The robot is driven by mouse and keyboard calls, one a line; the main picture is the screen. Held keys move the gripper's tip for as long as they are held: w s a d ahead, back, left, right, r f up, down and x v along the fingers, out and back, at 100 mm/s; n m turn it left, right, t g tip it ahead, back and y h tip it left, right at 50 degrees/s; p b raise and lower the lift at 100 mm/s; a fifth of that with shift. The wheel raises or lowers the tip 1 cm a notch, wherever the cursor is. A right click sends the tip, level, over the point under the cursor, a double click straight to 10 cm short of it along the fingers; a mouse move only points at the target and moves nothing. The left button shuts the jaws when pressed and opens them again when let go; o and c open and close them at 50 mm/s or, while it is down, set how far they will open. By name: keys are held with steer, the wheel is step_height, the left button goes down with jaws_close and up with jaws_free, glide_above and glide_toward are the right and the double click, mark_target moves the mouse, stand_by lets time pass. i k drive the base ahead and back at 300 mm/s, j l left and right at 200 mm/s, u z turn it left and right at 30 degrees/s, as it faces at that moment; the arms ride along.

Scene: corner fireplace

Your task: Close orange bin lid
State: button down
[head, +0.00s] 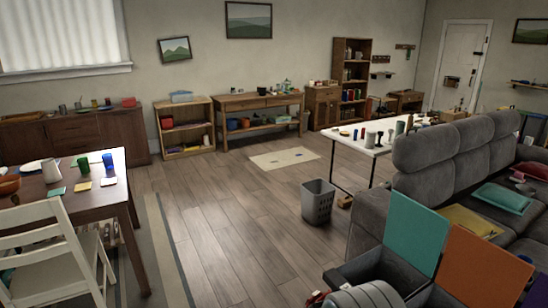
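The orange bin lid (485,266) stands raised and tilted at the bottom right, in front of the grey sofa. Its lower part runs close to the bottom edge of the picture, and little of the bin under it shows. A teal lid (415,233) stands raised just to its left, over an open dark grey bin (375,268). A rounded grey part at the bottom edge, in front of the bins, cannot be identified for certain. My gripper is not in view.
A grey sofa (430,165) stands behind the lids at the right. A grey basket (318,201) is on the floor near a white table (385,135). A dining table (80,190) and white chair (50,245) are at the left. The middle wooden floor (225,225) is clear.

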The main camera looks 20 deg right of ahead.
mark_target(478, 273)
steer(key=i+z, duration=0.2)
steer(key=z, duration=0.3)
steer(key=i+z, duration=0.25)
steer(key=z, duration=0.2)
steer(key=i+j+z, duration=0.1)
steer(key=z, duration=0.4)
steer(key=i+z, duration=0.35)
steer(key=i+j+z, duration=0.1)
steer(key=z, duration=0.3)
steer(key=i+j+z, duration=0.15)
steer(key=z, duration=0.2)
